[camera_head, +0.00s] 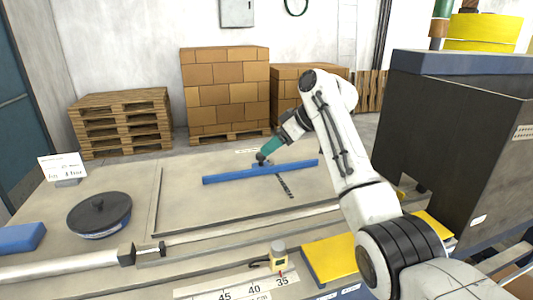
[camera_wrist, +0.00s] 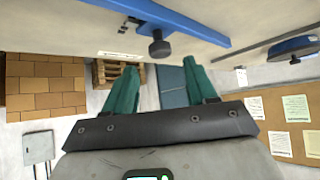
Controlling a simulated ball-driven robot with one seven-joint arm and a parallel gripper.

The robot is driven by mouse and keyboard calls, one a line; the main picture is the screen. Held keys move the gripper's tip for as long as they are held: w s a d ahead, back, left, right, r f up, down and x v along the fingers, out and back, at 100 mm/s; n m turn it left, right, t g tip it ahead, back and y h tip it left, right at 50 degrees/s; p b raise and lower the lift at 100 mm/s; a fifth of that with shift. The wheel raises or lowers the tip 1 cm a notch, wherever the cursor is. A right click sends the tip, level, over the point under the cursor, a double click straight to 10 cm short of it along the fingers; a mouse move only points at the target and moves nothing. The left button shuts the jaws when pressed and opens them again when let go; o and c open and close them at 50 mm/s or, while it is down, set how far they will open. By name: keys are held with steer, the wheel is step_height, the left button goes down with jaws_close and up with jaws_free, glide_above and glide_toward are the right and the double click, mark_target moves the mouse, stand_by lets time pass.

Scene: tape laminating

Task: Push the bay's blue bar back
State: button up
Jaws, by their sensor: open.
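The blue bar (camera_head: 225,178) lies across the bay (camera_head: 210,210), a shallow rectangular area on the bench, slightly angled in the head view. A dark knob stands at the bar's middle; it shows clearly in the wrist view (camera_wrist: 159,48), with the bar (camera_wrist: 185,25) running along the top. Whether a finger touches the knob or bar cannot be told.
A dark slotted strip (camera_head: 285,186) lies in front of the bar. A round dark lidded pan (camera_head: 99,214) and a blue block (camera_head: 22,238) are at left. The bay's front is clear.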

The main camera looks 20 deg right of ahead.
steer(key=b+v, duration=0.1)
steer(key=v, duration=0.5)
stand_by(0.4)
